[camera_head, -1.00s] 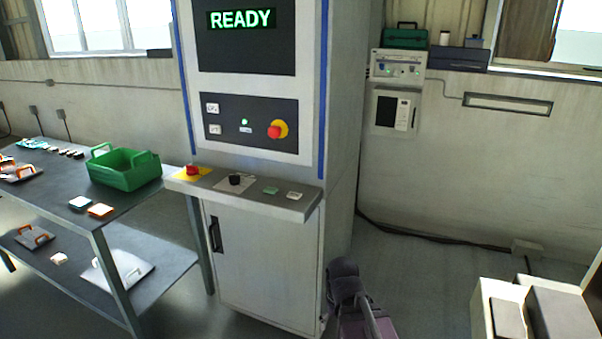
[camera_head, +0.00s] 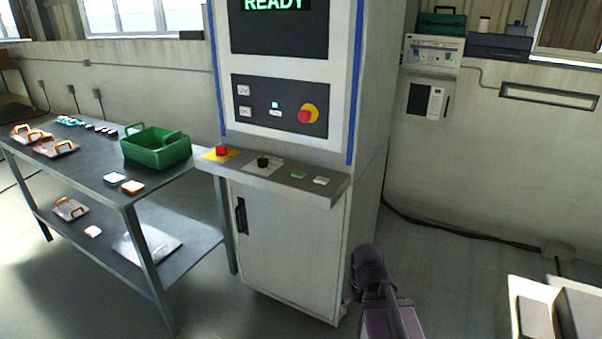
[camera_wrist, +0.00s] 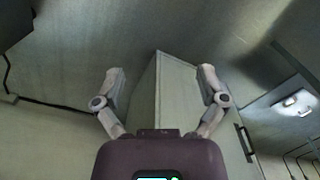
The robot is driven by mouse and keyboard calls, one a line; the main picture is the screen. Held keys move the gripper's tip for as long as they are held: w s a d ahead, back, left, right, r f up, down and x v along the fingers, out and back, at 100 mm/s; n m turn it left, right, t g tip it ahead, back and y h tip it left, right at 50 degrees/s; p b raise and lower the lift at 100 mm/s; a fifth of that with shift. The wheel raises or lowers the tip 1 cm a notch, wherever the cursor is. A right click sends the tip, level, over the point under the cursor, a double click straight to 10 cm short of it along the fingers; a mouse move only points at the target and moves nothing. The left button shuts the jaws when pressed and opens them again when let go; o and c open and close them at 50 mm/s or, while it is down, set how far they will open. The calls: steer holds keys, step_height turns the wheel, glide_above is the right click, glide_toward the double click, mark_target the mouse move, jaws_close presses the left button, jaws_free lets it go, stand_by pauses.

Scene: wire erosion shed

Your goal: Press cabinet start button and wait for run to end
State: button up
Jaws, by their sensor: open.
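The control cabinet (camera_head: 290,240) stands in the middle of the head view, its display (camera_head: 277,12) reading READY in green. Its dark panel holds a small lit green button (camera_head: 275,105), white labelled switches and a red knob on yellow (camera_head: 307,115). The ledge below carries a red button on yellow (camera_head: 221,151), a black knob (camera_head: 263,162), a green button (camera_head: 298,175) and a white button (camera_head: 321,181). My gripper (camera_wrist: 160,78) is open and empty in the wrist view, fingers spread, with the cabinet's lower body beyond. In the head view my arm is low, right of the cabinet.
A dark two-level table (camera_head: 95,165) at left bears a green crate (camera_head: 156,158) and several orange-handled plates. A wall unit (camera_head: 432,52) hangs at the back right. A pale box (camera_head: 535,290) stands at the lower right. Floor between cabinet and right wall is mostly clear, with a cable along the wall.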

stand_by(0.3)
jaws_close()
stand_by(1.3)
